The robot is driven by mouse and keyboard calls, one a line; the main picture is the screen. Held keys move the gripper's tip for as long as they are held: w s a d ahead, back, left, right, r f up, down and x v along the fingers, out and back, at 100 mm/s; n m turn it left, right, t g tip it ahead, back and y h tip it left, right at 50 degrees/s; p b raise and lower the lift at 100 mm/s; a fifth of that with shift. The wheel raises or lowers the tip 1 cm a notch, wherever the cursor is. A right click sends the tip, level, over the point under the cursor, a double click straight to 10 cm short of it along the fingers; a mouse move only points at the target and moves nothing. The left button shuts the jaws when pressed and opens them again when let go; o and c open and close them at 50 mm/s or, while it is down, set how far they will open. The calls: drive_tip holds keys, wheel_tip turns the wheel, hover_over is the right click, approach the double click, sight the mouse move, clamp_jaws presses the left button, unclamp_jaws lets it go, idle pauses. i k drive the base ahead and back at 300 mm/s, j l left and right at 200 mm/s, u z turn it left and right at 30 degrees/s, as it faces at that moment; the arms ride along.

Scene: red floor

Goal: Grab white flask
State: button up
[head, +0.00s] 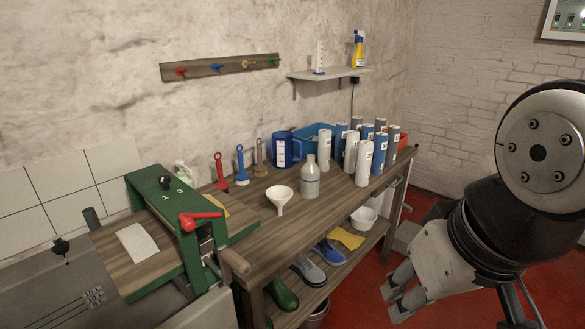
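A whitish translucent flask (310,180) with a narrow neck stands upright on the wooden workbench (258,232), behind and right of a white funnel (279,197). Several taller white cylindrical bottles, one of them at the front (364,164), stand grouped to its right, mixed with blue ones. My gripper (390,302) is at the lower right, in front of the bench and well apart from the flask. Its two fingers are spread, with nothing visible between them.
A green machine with a red handle (200,218) is at the left. The lower shelf holds shoes (308,272), a white bucket (363,217) and a yellow cloth (347,238). Red floor lies in front.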

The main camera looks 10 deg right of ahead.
sight(310, 172)
drive_tip(key=i+l+z, duration=0.1)
drive_tip(key=i+l, duration=0.2)
drive_tip(key=i, duration=0.15)
drive_tip(key=i+l+z, duration=0.1)
drive_tip(key=i+l, duration=0.15)
drive_tip(key=i, duration=0.2)
drive_tip(key=i+l+z, duration=0.1)
drive_tip(key=i, duration=0.4)
drive_tip(key=i+l+z, duration=0.1)
drive_tip(key=i+l, duration=0.2)
drive_tip(key=i, duration=0.15)
